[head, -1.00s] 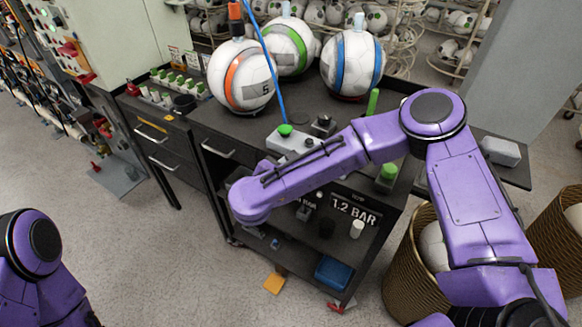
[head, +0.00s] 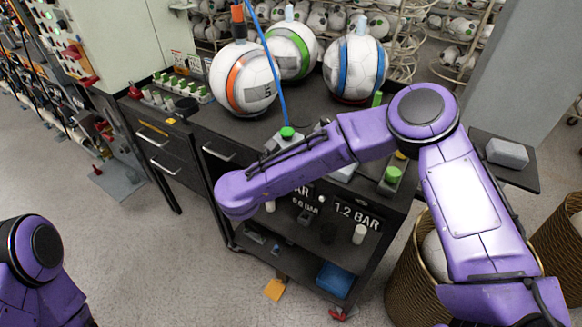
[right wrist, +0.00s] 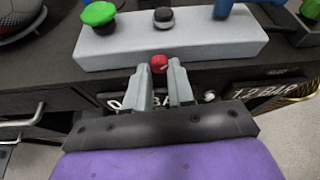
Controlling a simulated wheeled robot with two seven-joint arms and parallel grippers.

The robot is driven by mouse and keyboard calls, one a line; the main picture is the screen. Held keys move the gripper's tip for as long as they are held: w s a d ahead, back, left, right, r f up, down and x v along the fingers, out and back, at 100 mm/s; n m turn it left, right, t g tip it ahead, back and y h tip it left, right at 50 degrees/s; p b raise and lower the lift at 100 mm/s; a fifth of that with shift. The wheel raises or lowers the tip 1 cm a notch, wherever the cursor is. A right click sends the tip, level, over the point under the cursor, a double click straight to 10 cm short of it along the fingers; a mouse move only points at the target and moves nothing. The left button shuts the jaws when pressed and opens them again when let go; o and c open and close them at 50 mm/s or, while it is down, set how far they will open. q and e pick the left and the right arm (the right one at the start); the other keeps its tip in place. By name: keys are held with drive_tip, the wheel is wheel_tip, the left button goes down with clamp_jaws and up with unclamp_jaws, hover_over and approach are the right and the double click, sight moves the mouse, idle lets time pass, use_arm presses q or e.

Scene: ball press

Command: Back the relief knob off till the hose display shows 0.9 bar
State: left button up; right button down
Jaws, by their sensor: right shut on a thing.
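A small red knob (right wrist: 158,63) sits on the front of a light grey box (right wrist: 180,40), which also shows partly behind my forearm in the head view. My right gripper (right wrist: 160,72) is shut on the red knob, with a fingertip on each side. My forearm hides this gripper in the head view. A label or display reading 1.2 BAR (head: 356,214) is on the cart front. Beside it a smaller reading (head: 305,204) looks like 0.0 BAR, too small to be sure. Another BAR reading is partly covered by my forearm. My left gripper is out of view.
A green knob (right wrist: 98,13) and a black knob (right wrist: 163,17) stand on the box. Green-striped (head: 291,50) and blue-striped (head: 355,68) balls stand behind. A wicker basket (head: 405,270) is below right.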

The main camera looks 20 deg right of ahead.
drive_tip(key=c, duration=1)
unclamp_jaws()
drive_tip(key=shift+o, duration=0.2)
drive_tip(key=b+v, duration=0.3)
drive_tip(key=v, duration=0.7)
drive_tip(key=shift+a+b, duration=0.2)
drive_tip(key=shift+b, duration=0.2)
drive_tip(key=shift+s+r, duration=0.15)
